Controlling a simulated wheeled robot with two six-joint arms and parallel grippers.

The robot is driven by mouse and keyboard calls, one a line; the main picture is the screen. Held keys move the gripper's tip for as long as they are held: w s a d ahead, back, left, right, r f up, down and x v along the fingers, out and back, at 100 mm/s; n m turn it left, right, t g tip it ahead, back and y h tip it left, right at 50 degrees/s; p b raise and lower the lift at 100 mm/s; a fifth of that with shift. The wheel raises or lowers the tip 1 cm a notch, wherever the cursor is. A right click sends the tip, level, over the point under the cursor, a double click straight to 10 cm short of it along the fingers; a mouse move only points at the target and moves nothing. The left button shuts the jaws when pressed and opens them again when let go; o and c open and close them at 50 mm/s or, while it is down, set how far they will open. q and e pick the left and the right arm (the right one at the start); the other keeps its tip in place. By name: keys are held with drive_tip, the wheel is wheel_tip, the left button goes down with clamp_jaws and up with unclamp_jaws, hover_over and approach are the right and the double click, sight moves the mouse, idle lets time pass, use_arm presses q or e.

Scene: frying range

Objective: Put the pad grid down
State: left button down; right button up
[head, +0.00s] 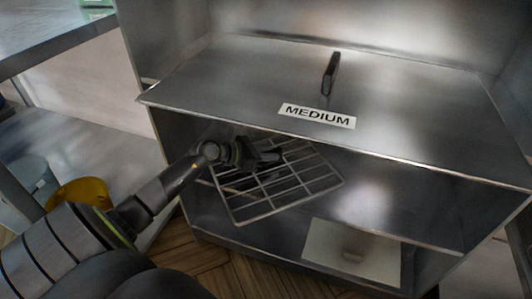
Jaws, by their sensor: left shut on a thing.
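The pad grid (296,187) is a light metal wire rack with square openings. It is in the open compartment of the steel cabinet, below the top marked MEDIUM, and its front corner sticks out past the middle shelf's front edge. My left gripper (268,157) is shut on the grid near its back left side. The gripper and the cabinet top hide part of the grid. I cannot tell whether the grid rests on the middle shelf (385,205) or is held just above it. My right gripper is not in view.
The cabinet top (225,75) carries a MEDIUM label (317,115) and a dark upright handle (331,74). A pale panel (352,252) is on the lower level. A yellow bowl (78,192) and a grey bucket (30,178) stand at the left. The middle shelf's right part is clear.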

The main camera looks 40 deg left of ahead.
use_arm(q)
drive_tip(key=shift+w+a, duration=0.1)
drive_tip(key=shift+w, duration=0.1)
drive_tip(key=shift+s+r, duration=0.15)
drive_tip(key=c, duration=1.4)
unclamp_jaws()
drive_tip(key=shift+f, duration=0.2)
drive_tip(key=shift+o, duration=0.2)
